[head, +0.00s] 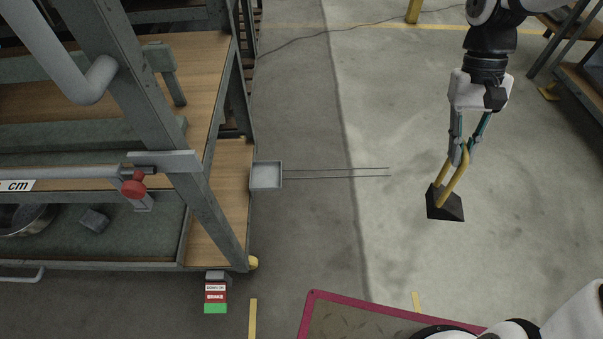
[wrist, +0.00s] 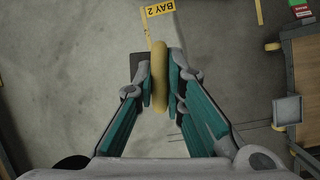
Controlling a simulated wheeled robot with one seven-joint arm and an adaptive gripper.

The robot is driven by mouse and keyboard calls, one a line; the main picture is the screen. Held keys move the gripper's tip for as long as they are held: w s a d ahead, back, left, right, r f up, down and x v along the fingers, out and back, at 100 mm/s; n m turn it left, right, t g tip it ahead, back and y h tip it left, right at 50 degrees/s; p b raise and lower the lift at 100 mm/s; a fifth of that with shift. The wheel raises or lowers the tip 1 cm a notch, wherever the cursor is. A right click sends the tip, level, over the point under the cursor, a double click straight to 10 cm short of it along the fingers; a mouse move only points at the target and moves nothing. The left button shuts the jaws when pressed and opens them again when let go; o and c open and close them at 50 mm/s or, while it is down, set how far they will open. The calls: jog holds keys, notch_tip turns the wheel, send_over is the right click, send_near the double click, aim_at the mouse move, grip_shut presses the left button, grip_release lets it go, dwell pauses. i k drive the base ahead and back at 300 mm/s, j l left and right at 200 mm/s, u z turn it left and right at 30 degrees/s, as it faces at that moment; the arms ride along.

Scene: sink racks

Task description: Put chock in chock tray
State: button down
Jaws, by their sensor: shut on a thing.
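The chock is a black wedge (head: 445,203) with a yellow looped handle (head: 455,180). In the head view it hangs below my gripper (head: 466,150), at the right over the concrete floor. My gripper is shut on the yellow handle, which also shows between the fingers (wrist: 161,80) in the wrist view. There the black body is mostly hidden behind the handle and fingers. The chock tray seems to be the small grey square tray (head: 252,176) fixed to the rack's right side. It looks empty, well to the left of the chock, and shows at the right of the wrist view (wrist: 276,111).
A metal rack with wooden shelves (head: 215,220) fills the left. Two thin rods (head: 335,173) reach right from the tray. A red-edged mat (head: 310,310) lies at the front.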

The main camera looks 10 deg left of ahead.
aim_at(266, 176)
jog(key=i+l, duration=0.1)
jog(key=l, duration=0.3)
jog(key=i+l, duration=0.1)
jog(key=l, duration=0.3)
jog(key=i+l, duration=0.1)
jog(key=l, duration=0.3)
jog(key=i+l, duration=0.15)
jog(key=l, duration=0.25)
jog(key=l+u, duration=0.65)
jog(key=l, duration=0.15)
jog(key=u, duration=1.1)
jog(key=i, duration=0.55)
